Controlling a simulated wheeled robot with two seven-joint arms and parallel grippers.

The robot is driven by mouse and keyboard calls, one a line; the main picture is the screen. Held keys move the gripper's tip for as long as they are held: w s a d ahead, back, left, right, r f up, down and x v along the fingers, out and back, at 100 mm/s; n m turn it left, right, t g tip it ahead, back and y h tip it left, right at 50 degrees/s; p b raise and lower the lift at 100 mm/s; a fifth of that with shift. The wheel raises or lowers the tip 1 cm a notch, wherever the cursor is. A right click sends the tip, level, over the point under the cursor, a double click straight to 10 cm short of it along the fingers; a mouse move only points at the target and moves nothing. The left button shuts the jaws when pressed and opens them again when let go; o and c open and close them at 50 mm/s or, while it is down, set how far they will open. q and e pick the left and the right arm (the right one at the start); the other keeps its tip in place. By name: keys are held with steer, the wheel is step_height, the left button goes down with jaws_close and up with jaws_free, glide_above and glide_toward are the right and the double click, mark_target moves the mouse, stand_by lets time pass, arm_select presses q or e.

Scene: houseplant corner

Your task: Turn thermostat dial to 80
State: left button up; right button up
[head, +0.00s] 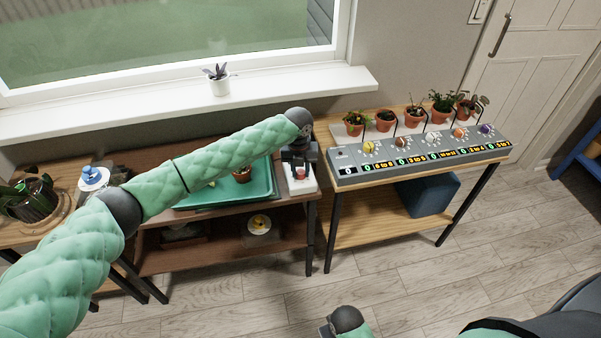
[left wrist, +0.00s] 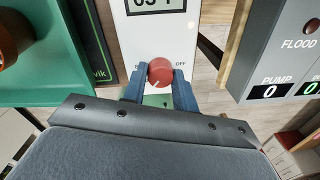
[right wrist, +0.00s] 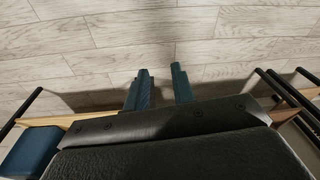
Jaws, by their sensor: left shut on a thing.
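The white thermostat (head: 301,187) lies at the right end of the brown table, beside the green tray. In the left wrist view its face (left wrist: 137,40) shows a display cut off by the top edge, so I cannot read it fully. Its round red dial (left wrist: 160,72) has a white pointer mark toward the lower left, and an OFF label sits to its right. My left gripper (left wrist: 159,84) is shut on the dial, one finger on each side. My right gripper (right wrist: 158,82) is open and empty above the floor, with its fingers apart.
A grey control panel (head: 425,157) with several knobs stands on the wooden table to the right, with potted plants behind it. The green tray (head: 210,197) holds a small pot (head: 242,175). A blue bin (head: 428,194) sits on the lower shelf. Floor in front is clear.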

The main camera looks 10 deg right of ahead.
mark_target(299, 171)
arm_select(q)
steer(key=shift+w+r+m+b, duration=0.1)
steer(key=shift+m+b, duration=0.3)
steer(key=shift+m, duration=0.6)
arm_select(e)
steer(key=shift+w+a+r, duration=0.1)
steer(key=shift+w+r, duration=0.05)
steer(key=shift+r, duration=1)
steer(key=shift+w+a+r, duration=0.1)
steer(key=shift+r, duration=1.05)
arm_select(q)
steer(key=o, duration=1)
steer(key=shift+r, duration=0.2)
step_height(299, 171, up, 7)
steer(key=shift+a+r+b, duration=0.15)
steer(key=shift+b, duration=0.95)
arm_select(e)
step_height(299, 171, up, 9)
steer(key=shift+s, duration=0.4)
